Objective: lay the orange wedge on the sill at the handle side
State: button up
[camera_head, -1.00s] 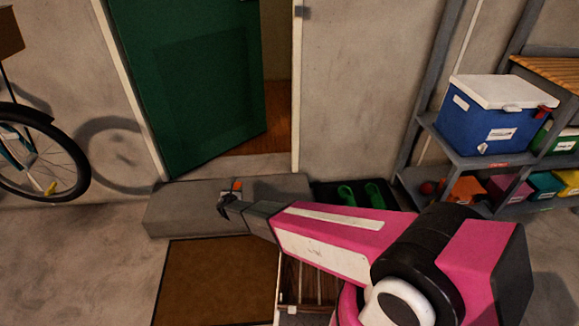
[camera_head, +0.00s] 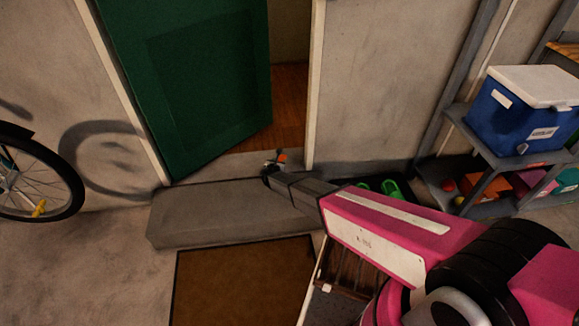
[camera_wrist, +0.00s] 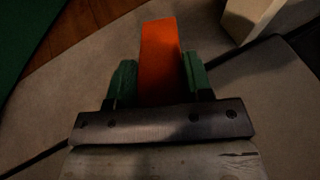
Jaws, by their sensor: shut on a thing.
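My gripper (camera_head: 272,168) is shut on the orange wedge (camera_head: 282,157), which shows as a small orange patch beyond the dark fingertips. In the wrist view the wedge (camera_wrist: 160,50) sticks out forward from between two green finger pads. The grey sill (camera_head: 225,166) runs along the foot of the doorway. The wedge is held over or near its right part, close to the right door jamb (camera_head: 316,80). I cannot tell whether the wedge touches the sill. The green door (camera_head: 200,80) stands partly open, its free edge toward the right jamb.
A grey step (camera_head: 220,212) lies below the sill, with a brown mat (camera_head: 240,285) in front. Green shoes (camera_head: 390,188) sit right of the step, partly behind my arm. A shelf with a blue cooler (camera_head: 515,115) stands at right, a bicycle wheel (camera_head: 35,180) at left.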

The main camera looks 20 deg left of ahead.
send_over(287, 170)
notch_tip(287, 170, down, 4)
jog(key=shift+s+f, duration=0.1)
jog(key=shift+f, duration=1.95)
jog(key=shift+f, duration=0.15)
jog(key=o, duration=0.9)
